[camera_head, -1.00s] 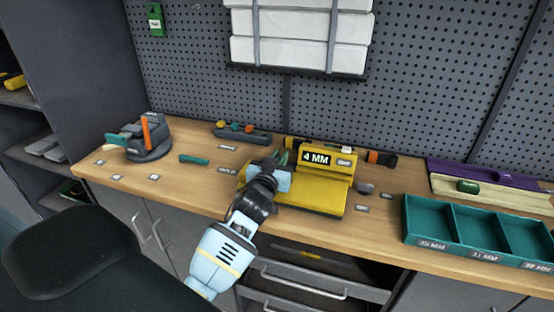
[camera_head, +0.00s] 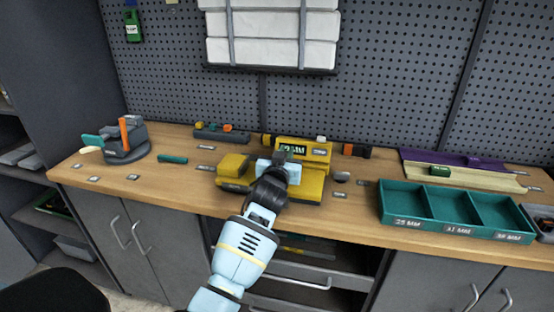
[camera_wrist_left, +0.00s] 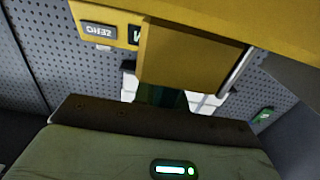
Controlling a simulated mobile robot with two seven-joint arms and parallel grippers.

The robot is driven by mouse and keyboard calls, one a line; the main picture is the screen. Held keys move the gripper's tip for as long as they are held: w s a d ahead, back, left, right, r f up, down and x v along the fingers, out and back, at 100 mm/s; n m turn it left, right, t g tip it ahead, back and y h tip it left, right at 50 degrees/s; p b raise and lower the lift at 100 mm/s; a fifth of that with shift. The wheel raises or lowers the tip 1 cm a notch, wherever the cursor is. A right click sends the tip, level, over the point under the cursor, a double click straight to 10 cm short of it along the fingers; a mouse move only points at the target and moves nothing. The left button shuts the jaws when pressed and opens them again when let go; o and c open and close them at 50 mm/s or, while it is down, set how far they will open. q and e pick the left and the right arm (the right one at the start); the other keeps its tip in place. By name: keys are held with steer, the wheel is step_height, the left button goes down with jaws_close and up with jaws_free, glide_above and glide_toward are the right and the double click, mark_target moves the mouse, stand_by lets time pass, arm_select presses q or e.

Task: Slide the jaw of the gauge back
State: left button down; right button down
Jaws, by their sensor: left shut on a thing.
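The yellow gauge (camera_head: 313,186) stands on the workbench in the head view. Its display (camera_head: 292,150) shows a two-digit MM reading, too blurred to read surely. A yellow block (camera_head: 233,166) stands at the gauge's left end, apart from my gripper. My left gripper (camera_head: 279,170) is over the gauge's middle, in front of the display, and shut on the gauge's jaw, which it mostly hides. In the left wrist view, a yellow block of the gauge (camera_wrist_left: 183,58) is close ahead, with a dark green piece (camera_wrist_left: 165,97) below it at my gripper. My right gripper is out of view.
A teal tray (camera_head: 408,222) with compartments stands at the right. A purple and cream piece (camera_head: 455,170) lies behind it. A grey vise-like fixture (camera_head: 125,150) stands at the left. A small green bar (camera_head: 173,159) and several labels lie between.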

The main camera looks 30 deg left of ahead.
arm_select(q)
steer(key=shift+w+d+f, duration=0.15)
steer(key=shift+d+f, duration=0.15)
steer(key=shift+d, duration=0.4)
steer(key=shift+r, duration=0.15)
steer(key=c, duration=1.4)
jaws_free()
steer(key=shift+w+d, duration=0.1)
steer(key=shift+d, duration=0.05)
steer(key=shift+r, duration=0.1)
steer(key=shift+s, duration=0.5)
steer(key=v, duration=0.6)
steer(key=shift+s, duration=0.1)
steer(key=shift+s+d, duration=0.1)
steer(key=shift+s, duration=0.25)
